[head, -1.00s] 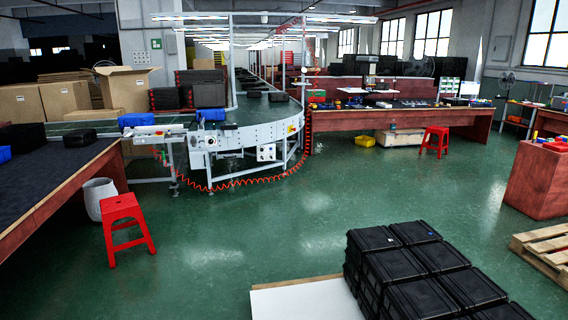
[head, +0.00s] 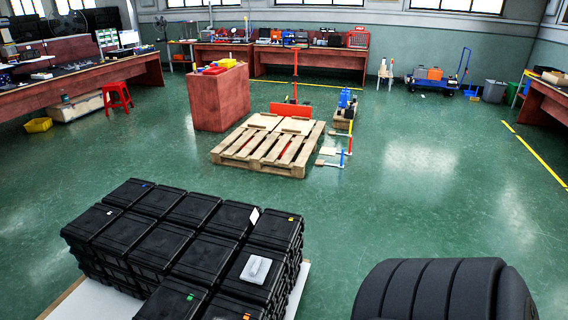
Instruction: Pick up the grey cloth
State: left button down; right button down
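I cannot make out a grey cloth for certain. A small pale grey item (head: 256,269) lies on top of one of the black crates (head: 170,240) in the foreground; it is too small to tell whether it is cloth. Neither of my grippers is in view.
The crates stand stacked on a white-topped base. A wooden pallet (head: 270,151) and a red-brown cabinet (head: 217,98) stand beyond. A large dark ribbed object (head: 445,292) fills the lower right; I cannot tell what it is. The green floor at centre right is clear.

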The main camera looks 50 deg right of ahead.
aim_at(256, 270)
jog(key=z, duration=1.4)
